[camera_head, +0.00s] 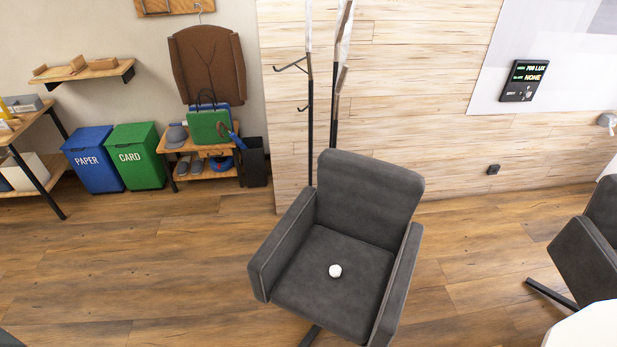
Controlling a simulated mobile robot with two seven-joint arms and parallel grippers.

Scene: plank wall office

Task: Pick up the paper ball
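A small white paper ball (335,271) lies on the seat of a dark grey armchair (365,195), near the middle of the cushion. The chair has a backrest and two side arms, and its open front faces the bottom of the picture. Neither of my grippers shows in the head view, and nothing touches the ball except the seat.
A blue PAPER bin (93,160) and a green CARD bin (138,156) stand by the left wall. A coat stand (311,120) is behind the chair. A second grey chair (590,250) and a white table edge (590,326) are at right. The wooden floor at left is clear.

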